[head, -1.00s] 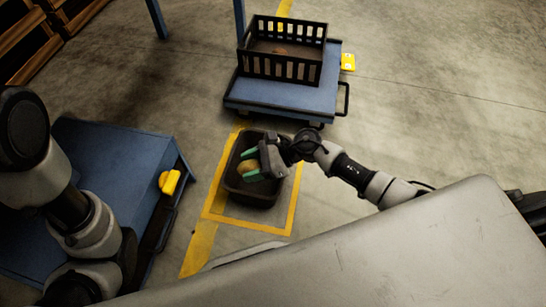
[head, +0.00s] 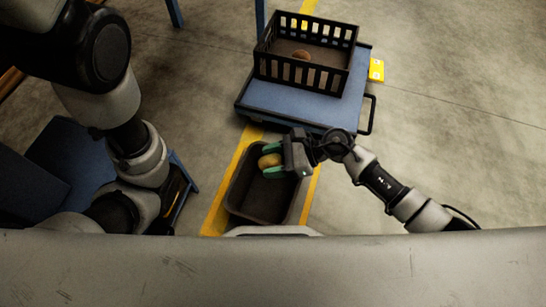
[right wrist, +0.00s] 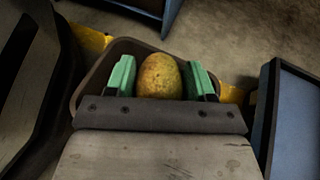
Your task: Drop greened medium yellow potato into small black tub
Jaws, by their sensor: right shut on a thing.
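My right gripper (head: 272,161) has green finger pads and is shut on a yellowish potato (head: 268,160). In the right wrist view the potato (right wrist: 160,76) sits between the two green pads (right wrist: 162,78), with greenish and brownish mottling. The small black tub (head: 262,208) stands on the floor below the gripper. The potato shows over the tub's far part; its exact height above the tub is hard to tell. The tub's rim also shows behind the potato in the right wrist view (right wrist: 84,88). My left gripper is out of view; only the left arm shows.
A blue cart (head: 290,105) beyond the tub carries a black slatted crate (head: 303,77) with a brown potato (head: 301,54) inside. Yellow tape (head: 222,205) borders the tub. A blue surface (head: 70,165) lies at left. Floor at right is open.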

